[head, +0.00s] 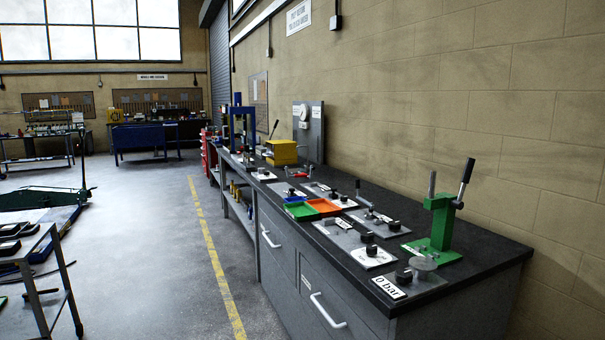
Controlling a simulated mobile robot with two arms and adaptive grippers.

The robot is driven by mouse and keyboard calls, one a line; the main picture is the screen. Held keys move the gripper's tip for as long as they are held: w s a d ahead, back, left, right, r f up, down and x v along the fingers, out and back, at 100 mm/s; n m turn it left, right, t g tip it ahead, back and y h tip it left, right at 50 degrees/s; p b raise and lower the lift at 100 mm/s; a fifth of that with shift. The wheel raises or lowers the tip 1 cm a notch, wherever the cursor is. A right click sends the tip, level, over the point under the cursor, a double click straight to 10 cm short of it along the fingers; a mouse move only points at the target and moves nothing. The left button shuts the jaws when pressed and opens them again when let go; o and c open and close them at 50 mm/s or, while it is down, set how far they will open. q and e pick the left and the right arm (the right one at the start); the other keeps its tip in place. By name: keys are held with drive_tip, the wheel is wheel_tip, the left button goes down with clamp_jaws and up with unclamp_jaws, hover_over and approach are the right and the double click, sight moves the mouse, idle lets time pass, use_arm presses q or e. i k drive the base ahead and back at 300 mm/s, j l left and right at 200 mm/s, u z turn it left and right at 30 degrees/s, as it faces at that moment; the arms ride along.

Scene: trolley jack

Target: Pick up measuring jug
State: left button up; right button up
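I cannot make out a measuring jug in the head view. Neither of my grippers shows in this view. A long grey workbench with a dark top (480,240) runs along the right wall and carries many small parts and tools. Several yellow bottle-like items (240,193) stand on the shelf under its far part, too small to tell apart.
A green lever press (441,222) stands on the bench's near end. Green (301,211) and orange (323,206) trays and a yellow box (281,152) lie farther along. A grey trolley (38,290) is at left. The floor (150,270) between is clear.

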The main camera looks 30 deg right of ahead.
sight(302, 166)
drive_tip(key=i, duration=2.5)
drive_tip(key=i+z, duration=0.15)
drive_tip(key=i, duration=0.35)
drive_tip(key=i+j+z, duration=0.15)
drive_tip(key=i, duration=0.3)
drive_tip(key=i+j+z, duration=0.1)
drive_tip(key=i, duration=0.4)
drive_tip(key=i+j+z, duration=0.15)
drive_tip(key=i+j, duration=0.15)
drive_tip(key=i, duration=0.15)
